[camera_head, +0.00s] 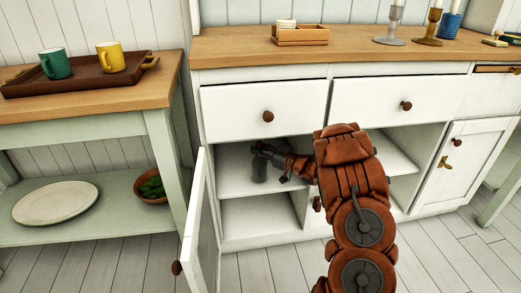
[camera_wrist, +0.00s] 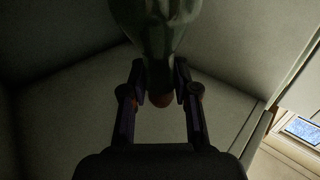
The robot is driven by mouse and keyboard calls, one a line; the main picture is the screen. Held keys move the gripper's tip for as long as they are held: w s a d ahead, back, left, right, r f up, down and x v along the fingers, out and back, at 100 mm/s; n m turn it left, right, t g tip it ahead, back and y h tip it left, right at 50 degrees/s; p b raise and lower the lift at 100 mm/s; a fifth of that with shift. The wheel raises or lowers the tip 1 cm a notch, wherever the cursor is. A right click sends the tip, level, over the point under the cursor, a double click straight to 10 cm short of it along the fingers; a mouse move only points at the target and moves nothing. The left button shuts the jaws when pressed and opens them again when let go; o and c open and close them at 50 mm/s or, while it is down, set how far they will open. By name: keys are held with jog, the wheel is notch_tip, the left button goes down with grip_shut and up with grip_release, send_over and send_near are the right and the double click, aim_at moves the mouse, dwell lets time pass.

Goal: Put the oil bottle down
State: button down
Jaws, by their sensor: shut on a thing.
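The oil bottle (camera_head: 259,171) is a dark green bottle inside the open lower cabinet, above or on its upper shelf (camera_head: 232,182). I cannot tell whether its base touches the shelf. My gripper (camera_head: 267,151) reaches into the cabinet and is shut on the bottle near its top. In the wrist view the green bottle (camera_wrist: 158,35) fills the top middle, with a brownish rounded end (camera_wrist: 160,99) between the fingers of my gripper (camera_wrist: 161,88). The cabinet interior is dim, and my arm hides part of the right side of the opening.
The open cabinet door (camera_head: 202,225) stands to the left of the opening. Two closed drawers (camera_head: 240,108) are above it. A side table (camera_head: 100,106) at left holds a tray with green and yellow mugs; a plate (camera_head: 55,202) and bowl (camera_head: 151,188) sit below. Shelf space beside the bottle looks free.

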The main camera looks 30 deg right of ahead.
jog(key=c, duration=0.9)
grip_release()
jog(key=shift+s+r, duration=0.1)
jog(key=shift+r, duration=0.05)
jog(key=p+v, duration=0.3)
jog(key=v, duration=0.9)
